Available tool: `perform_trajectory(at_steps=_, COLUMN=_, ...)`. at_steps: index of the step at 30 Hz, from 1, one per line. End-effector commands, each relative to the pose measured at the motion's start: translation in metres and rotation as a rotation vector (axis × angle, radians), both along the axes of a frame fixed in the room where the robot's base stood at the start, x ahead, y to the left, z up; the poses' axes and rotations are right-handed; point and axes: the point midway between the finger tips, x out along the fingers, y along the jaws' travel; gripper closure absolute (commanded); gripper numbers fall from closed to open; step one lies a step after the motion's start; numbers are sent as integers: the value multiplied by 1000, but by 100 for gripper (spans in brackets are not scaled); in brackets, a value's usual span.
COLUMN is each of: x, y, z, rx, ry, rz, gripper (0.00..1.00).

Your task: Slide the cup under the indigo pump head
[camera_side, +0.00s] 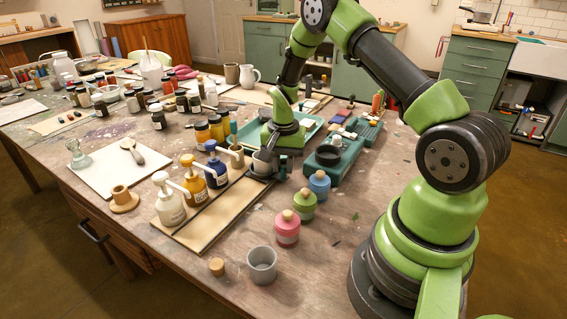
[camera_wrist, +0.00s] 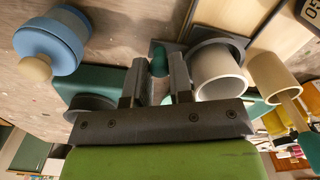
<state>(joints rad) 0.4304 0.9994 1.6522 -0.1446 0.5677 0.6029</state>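A small grey cup (camera_side: 262,163) stands by the far right end of the pump tray (camera_side: 212,222), just right of the indigo pump bottle (camera_side: 215,168). In the wrist view this pale cup (camera_wrist: 218,75) sits in a dark ring-shaped holder (camera_wrist: 232,41). My gripper (camera_side: 272,158) is low at the cup's right side. In the wrist view its fingertips (camera_wrist: 158,72) stand either side of a small dark green knob (camera_wrist: 159,61) beside the holder. Whether they press on the knob is unclear. The white pump nozzle (camera_side: 232,147) points right, toward the cup.
White (camera_side: 168,203) and amber (camera_side: 193,183) pump bottles stand on the tray. Pink (camera_side: 287,228), green (camera_side: 304,204) and blue (camera_side: 319,184) jars stand in front right of my gripper. A larger grey cup (camera_side: 262,264) stands at the front. A teal stand (camera_side: 333,157) is close right.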

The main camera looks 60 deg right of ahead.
Motion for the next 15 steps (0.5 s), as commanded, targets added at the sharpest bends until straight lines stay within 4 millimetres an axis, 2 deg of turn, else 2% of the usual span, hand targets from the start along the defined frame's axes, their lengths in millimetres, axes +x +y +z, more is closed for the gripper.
perform_trajectory(at_steps=8, x=1, y=40, z=1, rx=0, ry=0, rz=6, gripper=100)
perform_trajectory(at_steps=15, x=0, y=45, z=1, rx=-1, ry=-2, rz=1, gripper=100)
